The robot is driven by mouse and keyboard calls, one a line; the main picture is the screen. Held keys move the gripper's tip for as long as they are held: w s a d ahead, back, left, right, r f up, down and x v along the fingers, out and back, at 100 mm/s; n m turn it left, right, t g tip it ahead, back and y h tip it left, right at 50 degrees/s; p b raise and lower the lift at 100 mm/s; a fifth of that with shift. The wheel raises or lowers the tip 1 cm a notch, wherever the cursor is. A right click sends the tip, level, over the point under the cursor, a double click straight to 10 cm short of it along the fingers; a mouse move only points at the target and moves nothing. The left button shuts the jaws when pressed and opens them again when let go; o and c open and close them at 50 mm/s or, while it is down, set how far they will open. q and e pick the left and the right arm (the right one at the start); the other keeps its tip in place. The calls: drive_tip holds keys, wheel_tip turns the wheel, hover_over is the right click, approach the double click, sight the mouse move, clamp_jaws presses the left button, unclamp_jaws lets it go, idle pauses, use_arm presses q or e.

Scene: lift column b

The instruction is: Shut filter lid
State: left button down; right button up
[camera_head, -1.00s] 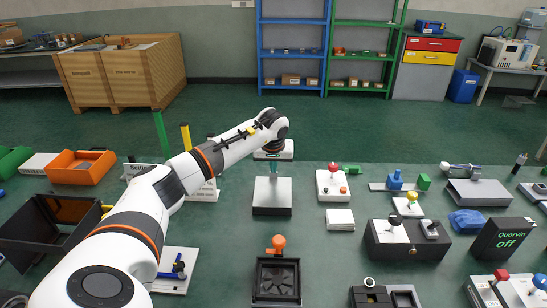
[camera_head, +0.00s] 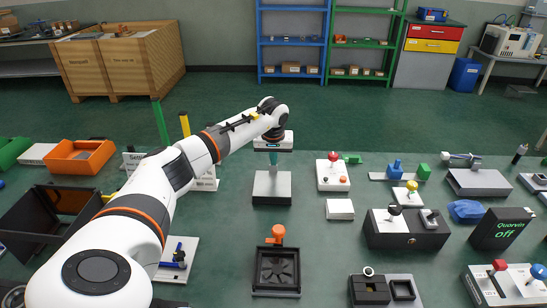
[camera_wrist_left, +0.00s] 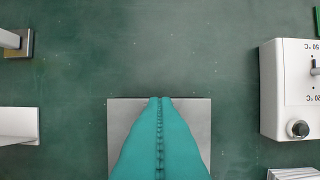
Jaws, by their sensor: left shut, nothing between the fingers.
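My left gripper (camera_head: 272,160) has teal fingers that point down, pressed together with nothing between them. It is over a low box with a grey top (camera_head: 272,186); I cannot tell whether the fingertips touch it. In the left wrist view the teal fingers (camera_wrist_left: 160,100) lie in front of a grey plate (camera_wrist_left: 194,112) and hide most of it. In front of that box is a black square frame with a fan-like inside (camera_head: 277,268) and an orange knob (camera_head: 276,234) at its back. No part is labelled as a filter lid, so I cannot tell which it is. My right gripper is out of view.
A white box with a red knob (camera_head: 332,172) stands right of my left gripper. A white block (camera_head: 340,209) and a black box with knobs (camera_head: 405,237) are nearer. A large open black box (camera_head: 45,222) is at left. Green tabletop between them is clear.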

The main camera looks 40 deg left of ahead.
sight(273, 179)
use_arm(q)
drive_tip(key=v, duration=1.2)
